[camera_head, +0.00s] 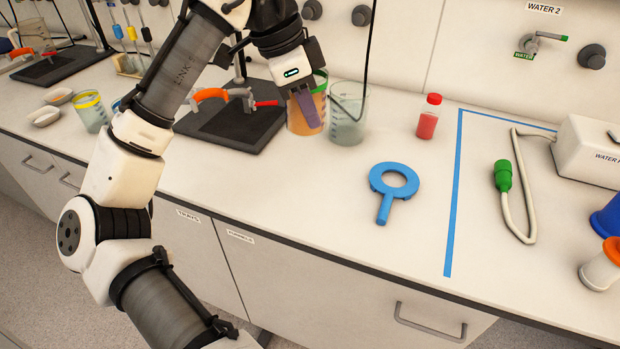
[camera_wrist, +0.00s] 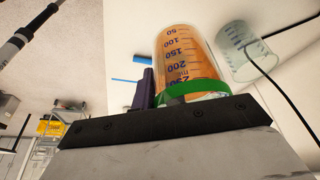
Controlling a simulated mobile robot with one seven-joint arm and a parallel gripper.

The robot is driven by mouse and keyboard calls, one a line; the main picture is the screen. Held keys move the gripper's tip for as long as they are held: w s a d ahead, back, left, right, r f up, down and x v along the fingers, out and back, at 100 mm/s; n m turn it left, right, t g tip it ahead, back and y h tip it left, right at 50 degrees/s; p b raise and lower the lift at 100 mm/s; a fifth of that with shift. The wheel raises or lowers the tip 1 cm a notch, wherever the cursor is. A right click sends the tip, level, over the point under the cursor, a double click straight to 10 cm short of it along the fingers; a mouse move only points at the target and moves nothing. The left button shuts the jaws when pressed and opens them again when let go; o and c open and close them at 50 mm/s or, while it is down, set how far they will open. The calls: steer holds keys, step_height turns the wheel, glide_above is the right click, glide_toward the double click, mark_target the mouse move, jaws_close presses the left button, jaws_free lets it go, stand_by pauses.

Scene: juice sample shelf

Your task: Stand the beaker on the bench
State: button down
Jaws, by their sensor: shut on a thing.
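The beaker (camera_head: 304,107) holds orange liquid and has a green rim. My gripper (camera_head: 307,108) is shut on it, with a purple finger across its front side. In the head view it looks upright, beside a clear beaker; whether its base touches the bench (camera_head: 310,180) I cannot tell. In the wrist view the held beaker (camera_wrist: 186,62) shows its markings and green rim close to the gripper. One purple finger (camera_wrist: 145,88) shows at its left; the other finger is hidden.
A clear beaker (camera_head: 348,128) stands close to its right. A stand with a black base (camera_head: 225,128) is at its left.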

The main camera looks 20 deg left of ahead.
step_height(320, 180, down, 15)
steer(key=shift+r, duration=0.2)
stand_by(0.3)
steer(key=shift+f, duration=0.1)
steer(key=c, duration=1.5)
jaws_free()
steer(key=shift+o, duration=0.2)
